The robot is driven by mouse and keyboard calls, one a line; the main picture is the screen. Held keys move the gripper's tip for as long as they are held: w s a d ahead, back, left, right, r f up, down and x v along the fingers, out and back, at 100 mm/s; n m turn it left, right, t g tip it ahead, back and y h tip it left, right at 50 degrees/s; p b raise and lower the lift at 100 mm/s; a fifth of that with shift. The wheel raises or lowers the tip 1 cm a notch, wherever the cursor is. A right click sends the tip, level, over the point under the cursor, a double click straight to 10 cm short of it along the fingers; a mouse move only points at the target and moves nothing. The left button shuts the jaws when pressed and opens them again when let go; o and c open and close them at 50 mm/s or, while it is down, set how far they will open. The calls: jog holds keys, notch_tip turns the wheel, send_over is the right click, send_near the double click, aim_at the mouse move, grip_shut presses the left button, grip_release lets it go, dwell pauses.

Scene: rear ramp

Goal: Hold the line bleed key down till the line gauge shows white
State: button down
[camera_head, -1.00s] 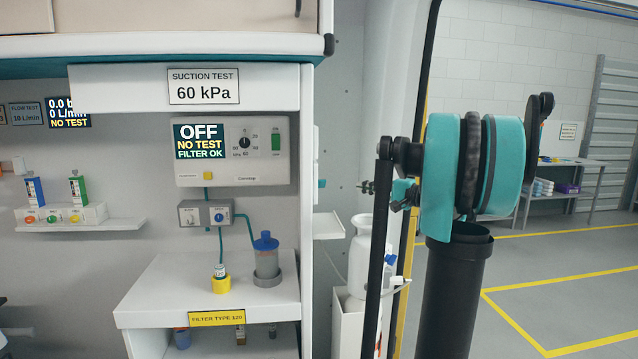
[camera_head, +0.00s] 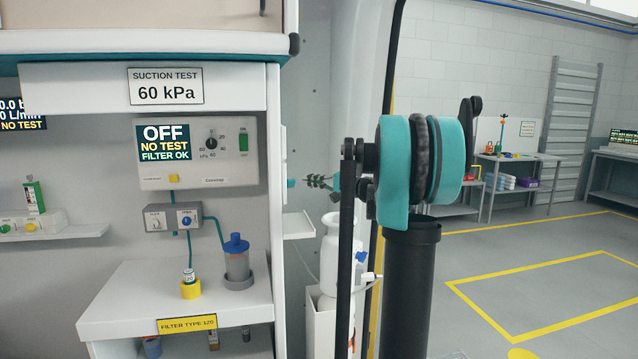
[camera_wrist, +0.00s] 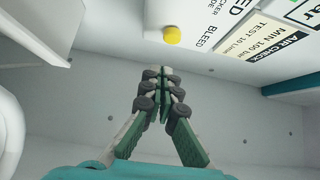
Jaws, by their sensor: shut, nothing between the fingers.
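A round yellow key (camera_wrist: 172,36) shows near the top of the wrist view, on a white housing beside the printed word BLEED. My gripper (camera_wrist: 155,72) is shut and empty; its dark-padded fingertips appear just below and left of the key in the picture, apart from it. In the head view my gripper (camera_head: 308,181) points left toward a white unit (camera_head: 283,150) seen edge-on at the end of the cabinet, so its face is hidden. I cannot make out a line gauge in either view.
A white shelf (camera_head: 298,226) juts out below my gripper, with a white bottle (camera_head: 331,250) beside it. In the wrist view an AIR CHECK label (camera_wrist: 285,45) is at upper right and a white edge (camera_wrist: 40,30) at upper left. The suction unit (camera_head: 197,150) is further left.

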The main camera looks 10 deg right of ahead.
jog(key=a, duration=0.4)
jog(key=shift+w+a, duration=0.35)
jog(key=shift+a, duration=0.05)
jog(key=shift+a, duration=1.05)
jog(key=shift+s+a, duration=0.1)
jog(key=shift+a, duration=0.15)
dwell(2.7)
jog(key=shift+d+r, duration=0.1)
dwell(0.7)
